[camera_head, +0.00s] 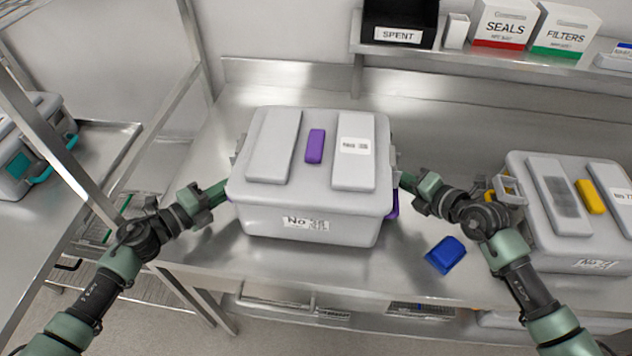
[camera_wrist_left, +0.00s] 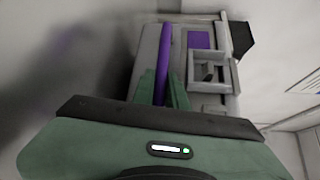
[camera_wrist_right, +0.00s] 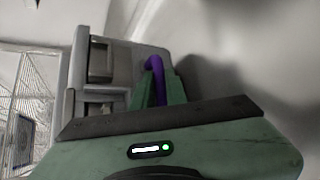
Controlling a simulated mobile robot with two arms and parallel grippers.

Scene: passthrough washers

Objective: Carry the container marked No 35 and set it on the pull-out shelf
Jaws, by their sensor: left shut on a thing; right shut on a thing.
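A light grey lidded container (camera_head: 310,205) with purple handles and a purple lid clip is in the middle of the head view, above the steel counter. Its front label starts with "No"; the number is too blurred to read. My left gripper (camera_head: 221,190) is shut on the purple handle at its left side, which shows in the left wrist view (camera_wrist_left: 164,60). My right gripper (camera_head: 406,182) is shut on the purple handle at its right side, seen in the right wrist view (camera_wrist_right: 155,75). The container looks level; I cannot tell whether it touches the counter. I cannot pick out the pull-out shelf for sure.
A grey container with a yellow clip (camera_head: 585,215) stands at the right. A blue block (camera_head: 446,254) lies near the front edge. A teal-handled container (camera_head: 30,145) is at the far left, beyond a metal frame post (camera_head: 50,130). A raised shelf behind holds boxes (camera_head: 503,25).

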